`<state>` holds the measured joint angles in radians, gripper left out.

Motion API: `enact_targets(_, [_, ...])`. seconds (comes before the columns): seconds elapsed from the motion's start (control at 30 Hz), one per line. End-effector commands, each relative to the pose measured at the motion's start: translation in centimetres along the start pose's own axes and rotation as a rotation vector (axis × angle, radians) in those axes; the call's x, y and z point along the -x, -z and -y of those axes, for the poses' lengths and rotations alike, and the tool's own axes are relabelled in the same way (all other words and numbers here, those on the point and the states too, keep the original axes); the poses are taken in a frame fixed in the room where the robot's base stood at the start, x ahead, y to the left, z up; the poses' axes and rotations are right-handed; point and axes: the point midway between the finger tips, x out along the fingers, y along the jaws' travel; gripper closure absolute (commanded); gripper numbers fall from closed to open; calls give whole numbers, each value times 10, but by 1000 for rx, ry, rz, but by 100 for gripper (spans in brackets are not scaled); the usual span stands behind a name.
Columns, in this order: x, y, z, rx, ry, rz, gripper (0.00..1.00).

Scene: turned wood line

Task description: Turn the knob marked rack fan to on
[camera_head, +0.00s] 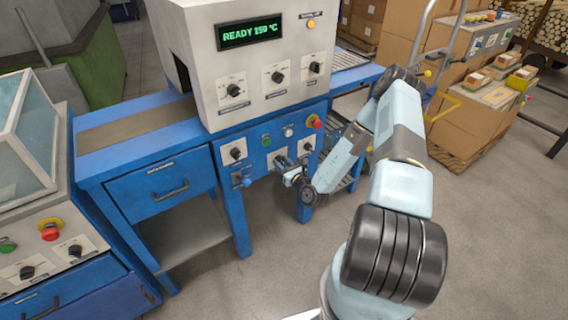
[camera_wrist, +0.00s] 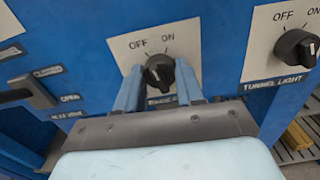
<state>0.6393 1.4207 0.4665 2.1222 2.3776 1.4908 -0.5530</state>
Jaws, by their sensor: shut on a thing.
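The knob (camera_wrist: 159,73) sits on a pale plate marked OFF and ON in the wrist view. Its label below is mostly hidden by my fingers, so I cannot read the full name. My gripper (camera_wrist: 159,78) is shut on this knob, one blue finger on each side. Its pointer direction is hard to tell. In the head view my gripper (camera_head: 287,168) is against the blue panel (camera_head: 258,175) under the grey oven, covering most of the knob.
A tunnel light knob (camera_wrist: 296,47) is close on the right in the wrist view. A lever (camera_wrist: 34,92) with a label reading OPEN is on the left. A red stop button (camera_head: 314,122) and another knob (camera_head: 236,153) share the panel. Stacked cartons (camera_head: 480,120) stand at right.

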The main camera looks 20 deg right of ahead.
Motion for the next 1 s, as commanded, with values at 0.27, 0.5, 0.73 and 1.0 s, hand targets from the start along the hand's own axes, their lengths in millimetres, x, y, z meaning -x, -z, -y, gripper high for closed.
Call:
enact_targets(0.27, [0,0,6,-258,10,4,93])
enact_targets(0.5, [0,0,7,-465,10,5,93])
enact_targets(0.73, [-1,0,8,-611,10,7,93])
enact_targets(1.0, [-1,0,8,-704,11,8,93])
